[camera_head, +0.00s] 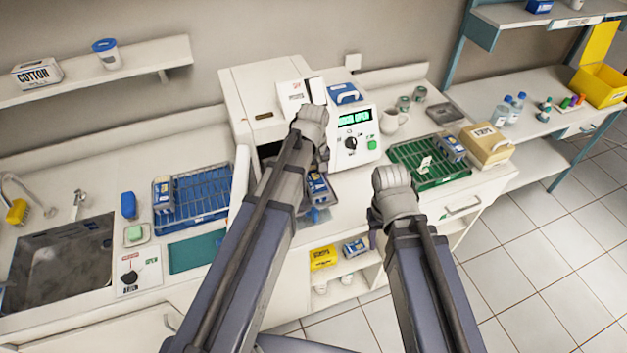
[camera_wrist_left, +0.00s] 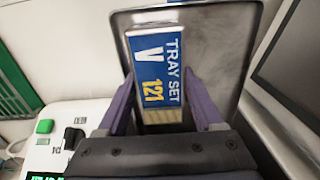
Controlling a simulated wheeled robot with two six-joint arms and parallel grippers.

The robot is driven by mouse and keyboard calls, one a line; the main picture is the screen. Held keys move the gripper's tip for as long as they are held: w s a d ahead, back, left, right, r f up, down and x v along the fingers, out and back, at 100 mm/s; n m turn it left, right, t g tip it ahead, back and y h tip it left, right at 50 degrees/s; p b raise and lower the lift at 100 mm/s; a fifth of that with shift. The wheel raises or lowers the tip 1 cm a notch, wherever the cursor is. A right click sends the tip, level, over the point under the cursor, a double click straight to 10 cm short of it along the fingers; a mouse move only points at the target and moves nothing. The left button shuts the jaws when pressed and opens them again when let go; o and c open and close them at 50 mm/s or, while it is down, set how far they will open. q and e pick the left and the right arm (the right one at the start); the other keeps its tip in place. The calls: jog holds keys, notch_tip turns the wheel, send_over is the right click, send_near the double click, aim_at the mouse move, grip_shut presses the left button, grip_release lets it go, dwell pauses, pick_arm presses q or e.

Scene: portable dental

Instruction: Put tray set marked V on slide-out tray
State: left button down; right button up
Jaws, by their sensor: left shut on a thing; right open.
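The blue tray set marked V (camera_wrist_left: 160,62), with "TRAY SET" and "121" on its label, is between the fingers of my left gripper (camera_wrist_left: 162,82). The gripper is shut on it. Under it is a grey metal tray with a raised rim (camera_wrist_left: 232,45), in front of the white machine. I cannot tell whether the set touches the tray. In the head view the set (camera_head: 318,188) shows partly beside my left arm, which hides most of the left gripper. My right gripper (camera_head: 376,232) is open and mostly hidden by its own arm, in front of the counter.
The white machine (camera_head: 262,88) shows a green display, with its door (camera_head: 240,180) swung open at left. A blue rack (camera_head: 205,193) and a green rack (camera_head: 425,172) each hold a blue pack. A sink (camera_head: 62,265) is at far left. A shelf below holds boxes.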

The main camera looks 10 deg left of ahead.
aim_at(314, 178)
pick_arm(q)
jog(key=shift+f, duration=0.15)
jog(key=shift+c, duration=1.5)
grip_release()
notch_tip(314, 178, up, 12)
jog(key=p, duration=1.2)
jog(key=s+d+m, duration=0.4)
jog(key=s+m, duration=0.1)
jog(key=s, duration=0.2)
jog(key=s+d+m+y, duration=0.1)
jog(key=s+d+m, duration=0.4)
jog(key=s, duration=0.3)
jog(key=shift+r, duration=0.2)
jog(key=shift+d, duration=0.1)
